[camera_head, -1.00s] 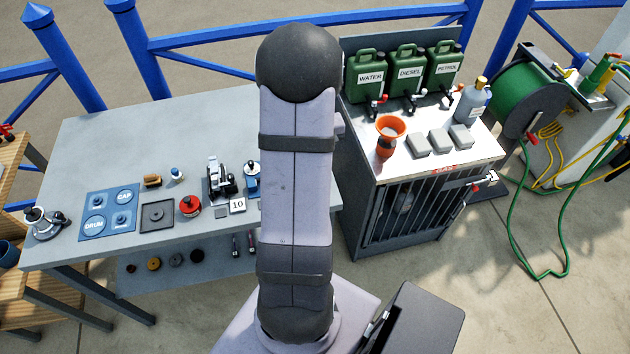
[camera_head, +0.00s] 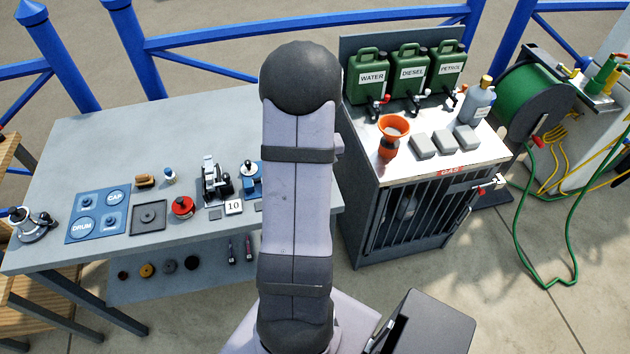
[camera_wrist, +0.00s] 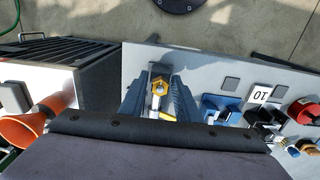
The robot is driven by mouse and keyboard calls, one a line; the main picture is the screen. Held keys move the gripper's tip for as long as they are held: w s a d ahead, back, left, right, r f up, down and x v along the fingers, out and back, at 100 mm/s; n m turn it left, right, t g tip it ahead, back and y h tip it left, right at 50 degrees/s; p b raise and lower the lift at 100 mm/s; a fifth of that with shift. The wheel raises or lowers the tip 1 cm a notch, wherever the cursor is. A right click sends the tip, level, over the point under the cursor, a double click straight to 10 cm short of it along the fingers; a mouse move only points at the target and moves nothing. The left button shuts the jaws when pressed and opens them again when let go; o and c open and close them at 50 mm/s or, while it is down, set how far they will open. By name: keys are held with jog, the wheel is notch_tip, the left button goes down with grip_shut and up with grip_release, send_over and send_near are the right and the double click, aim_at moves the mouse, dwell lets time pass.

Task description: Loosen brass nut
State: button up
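More yellow shows just below the nut, partly hidden. In the head view my arm hides both the gripper and the nut.
The grey bench (camera_head: 110,150) carries a blue tool (camera_head: 250,178), a black-and-silver device (camera_head: 213,180), a card marked 10 (camera_head: 234,207) and a red round item (camera_head: 183,206). Right of my arm stands the gas cabinet (camera_head: 415,215) with an orange funnel (camera_head: 392,135) and green cans (camera_head: 410,75).

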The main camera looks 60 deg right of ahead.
jog(key=shift+c, duration=0.3)
jog(key=c, duration=0.5)
jog(key=shift+o, duration=0.4)
jog(key=shift+n+p, duration=0.6)
jog(key=shift+n, duration=1.6)
jog(key=shift+n, duration=0.3)
jog(key=shift+o, duration=0.3)
jog(key=n+p, duration=0.1)
jog(key=n, duration=0.2)
jog(key=shift+n, duration=0.4)
jog(key=n+p, duration=0.1)
jog(key=n, duration=0.3)
jog(key=shift+c, duration=0.5)
